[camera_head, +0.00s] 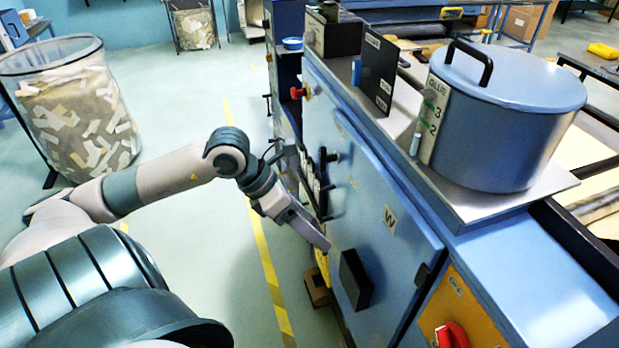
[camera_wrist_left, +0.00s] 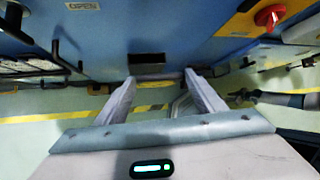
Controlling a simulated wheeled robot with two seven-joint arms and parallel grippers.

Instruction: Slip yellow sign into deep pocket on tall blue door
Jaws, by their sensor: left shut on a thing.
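My left gripper (camera_head: 322,243) reaches in from the left beside the tall blue door (camera_head: 370,190). It is shut on the yellow sign (camera_head: 322,266), which hangs below the fingertips and is mostly hidden in the head view. In the left wrist view, the sign (camera_wrist_left: 158,76) is a thin edge between the two fingertips (camera_wrist_left: 160,78). The black pocket (camera_head: 354,280) is on the door's lower part, just right of the sign; it also shows ahead of the fingers in the left wrist view (camera_wrist_left: 147,59). The sign appears outside the pocket. What looks like my right gripper (camera_wrist_left: 238,98) is small at the right there.
Black handles and hooks (camera_head: 322,172) stick out left of the door. A blue lidded pot (camera_head: 500,115) stands on the cabinet top. A red knob (camera_head: 452,336) sits on the yellow panel at lower right. A small brown box (camera_head: 316,288) lies on the floor below my gripper.

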